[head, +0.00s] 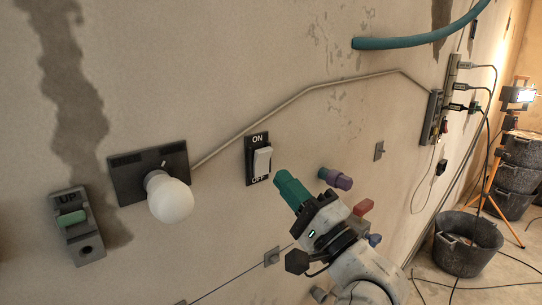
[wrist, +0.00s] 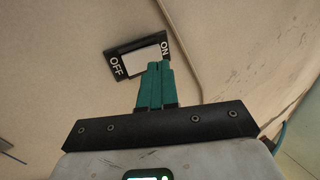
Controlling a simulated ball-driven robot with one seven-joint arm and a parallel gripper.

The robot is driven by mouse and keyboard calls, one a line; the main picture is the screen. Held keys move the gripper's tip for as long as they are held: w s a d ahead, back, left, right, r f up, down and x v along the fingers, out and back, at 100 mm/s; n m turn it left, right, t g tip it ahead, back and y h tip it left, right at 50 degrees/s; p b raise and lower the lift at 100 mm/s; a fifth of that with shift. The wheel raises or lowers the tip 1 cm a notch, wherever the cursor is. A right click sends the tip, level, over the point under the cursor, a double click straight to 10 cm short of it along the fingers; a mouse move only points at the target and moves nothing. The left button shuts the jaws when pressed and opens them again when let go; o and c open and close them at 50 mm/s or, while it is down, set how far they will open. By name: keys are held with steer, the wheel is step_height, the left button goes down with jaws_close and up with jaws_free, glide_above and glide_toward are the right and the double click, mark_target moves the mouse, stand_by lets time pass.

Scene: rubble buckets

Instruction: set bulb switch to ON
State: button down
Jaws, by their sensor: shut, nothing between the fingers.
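The bulb switch (head: 251,166) is a black plate with a white rocker (head: 262,160) on the wall, marked ON at the top and OFF at the bottom. The rocker partly hides the OFF label in the head view; I cannot tell which end is pressed in. A white round bulb (head: 171,200) sticks out from a dark plate to the left and looks unlit. My gripper (head: 280,175), with teal fingers, is shut and empty just right of the switch's lower end. In the wrist view the fingertips (wrist: 159,66) overlap the edge of the switch plate (wrist: 115,72); contact is unclear.
A green-handled lever box marked UP (head: 84,248) is at far left. A purple knob (head: 336,179) and a red block (head: 363,207) are near my gripper. A teal hose (head: 400,43) runs above. Buckets (head: 470,250) and a work lamp stand at right.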

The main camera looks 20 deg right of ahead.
mark_target(261, 154)
steer(key=shift+p+x, duration=0.75)
steer(key=shift+x, duration=1.9)
steer(key=shift+w+a+r+p, duration=0.1)
steer(key=shift+r+p, duration=0.45)
steer(key=shift+p, duration=0.15)
steer(key=shift+r, duration=0.15)
steer(key=shift+w+a+r+p, duration=0.1)
steer(key=shift+w+r+p, duration=0.2)
steer(key=shift+p, duration=0.25)
steer(key=shift+w+r, duration=0.1)
